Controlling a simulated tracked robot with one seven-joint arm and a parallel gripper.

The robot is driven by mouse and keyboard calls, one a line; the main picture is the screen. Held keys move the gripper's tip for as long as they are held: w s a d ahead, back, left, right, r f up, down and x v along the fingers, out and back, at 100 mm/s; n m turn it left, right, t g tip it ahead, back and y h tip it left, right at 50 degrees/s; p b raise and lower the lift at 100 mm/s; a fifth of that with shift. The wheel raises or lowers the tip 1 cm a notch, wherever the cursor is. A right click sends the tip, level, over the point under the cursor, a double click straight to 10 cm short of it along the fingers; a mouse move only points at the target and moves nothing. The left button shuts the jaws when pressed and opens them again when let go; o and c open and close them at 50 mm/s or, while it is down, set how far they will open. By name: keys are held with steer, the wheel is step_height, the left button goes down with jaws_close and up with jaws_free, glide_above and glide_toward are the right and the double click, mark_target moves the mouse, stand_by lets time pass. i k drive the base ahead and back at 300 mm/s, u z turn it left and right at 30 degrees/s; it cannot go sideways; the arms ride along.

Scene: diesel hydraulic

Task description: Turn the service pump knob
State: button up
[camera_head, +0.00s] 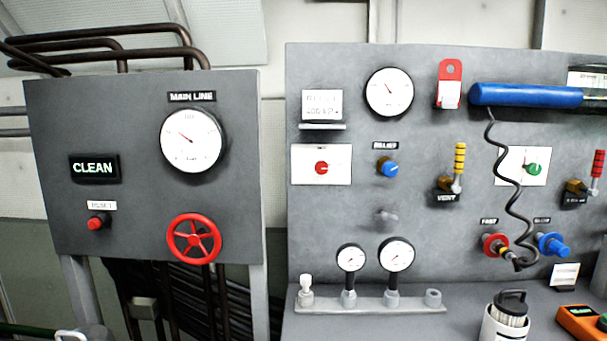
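No label for a service pump is readable, so I cannot tell which knob it is. A red knob (321,168) sits on a white plate on the right panel. A green knob (532,168) sits on another white plate further right. A blue knob (390,169) is under a label that seems to read RELIEF. An orange device (580,322) with a green part is cut off at the lower right corner. My gripper is not in view.
The left panel (130,130) carries a MAIN LINE gauge (193,140), a red handwheel (194,239) and a red button (98,222). A coiled black hose (515,190) hangs below a blue cylinder (525,95). Small gauges and a canister (505,322) stand on the bench.

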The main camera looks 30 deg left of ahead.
mark_target(321, 167)
steer(key=u, duration=0.1)
steer(key=k, duration=0.9)
steer(key=u, duration=1.3)
steer(key=i, duration=0.45)
steer(key=u, duration=0.1)
